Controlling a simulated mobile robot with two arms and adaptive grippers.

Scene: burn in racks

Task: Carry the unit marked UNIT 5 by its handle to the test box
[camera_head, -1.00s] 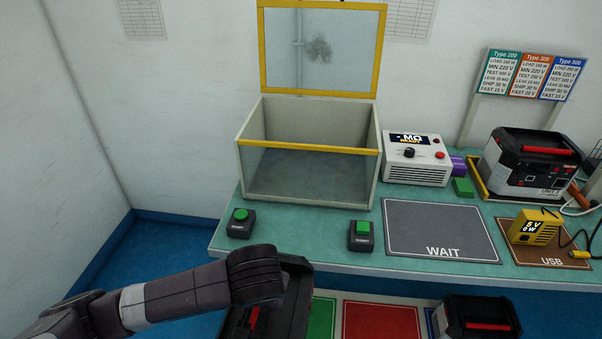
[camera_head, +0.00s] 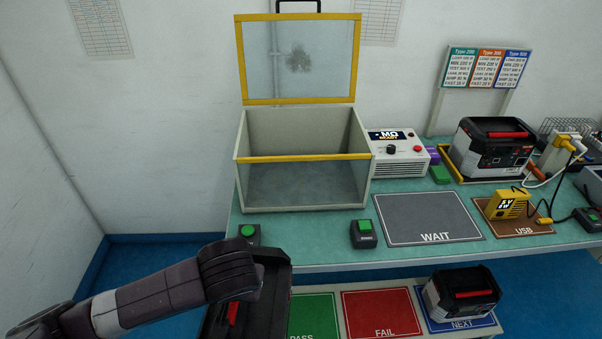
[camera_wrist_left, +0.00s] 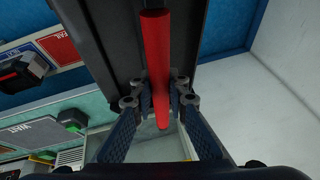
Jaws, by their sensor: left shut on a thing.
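My left gripper (camera_wrist_left: 160,92) is shut on the red handle (camera_wrist_left: 157,60) of a dark unit (camera_wrist_left: 108,45). In the head view this unit (camera_head: 272,278) hangs below my left arm, in front of the bench; its marking does not show. The test box (camera_head: 262,208) stands on the bench, with pale walls, a clear front and a yellow rim. Its yellow-framed lid (camera_head: 299,58) is raised, and the box looks empty. The held unit is lower than the box and nearer to me. My right gripper is not in view.
Green-button boxes (camera_head: 249,233) (camera_head: 363,234) stand before the test box. A meter (camera_head: 400,172) and another red-handled unit (camera_head: 490,160) stand to its right. The grey WAIT mat (camera_head: 428,215) is bare. A lower shelf holds PASS, FAIL and NEXT mats, with a unit (camera_head: 462,300) on NEXT.

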